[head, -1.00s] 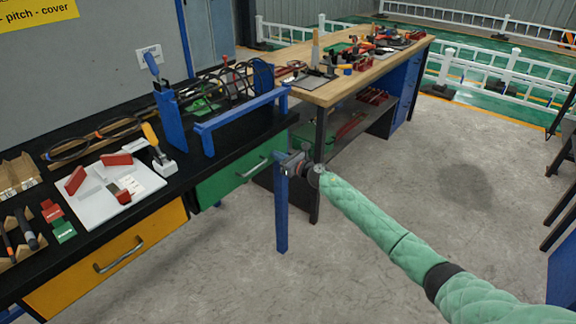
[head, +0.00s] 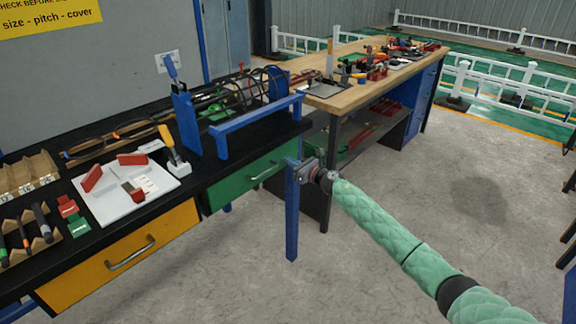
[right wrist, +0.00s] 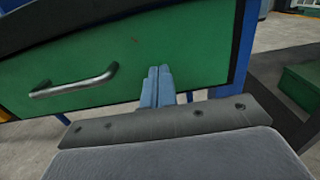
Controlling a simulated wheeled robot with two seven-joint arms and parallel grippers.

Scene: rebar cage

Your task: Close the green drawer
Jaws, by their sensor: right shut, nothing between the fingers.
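The green drawer (head: 230,189) is under the black workbench top, right of the orange drawer. Its metal handle (head: 264,172) is left of my right gripper (head: 293,164). In the right wrist view, the green drawer front (right wrist: 200,65) fills the upper middle, with its handle (right wrist: 75,84) at the left. My right gripper (right wrist: 158,72) is shut and empty. Its fingertips point at the right part of the front, beside the handle; I cannot tell whether they touch. The front looks close under the bench edge; any remaining gap is hard to judge. My left gripper is out of view.
The orange drawer (head: 125,256) is at the left. A blue bench leg (head: 291,220) stands just below my right gripper. A blue stand with a rebar cage (head: 240,96) sits on the bench.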

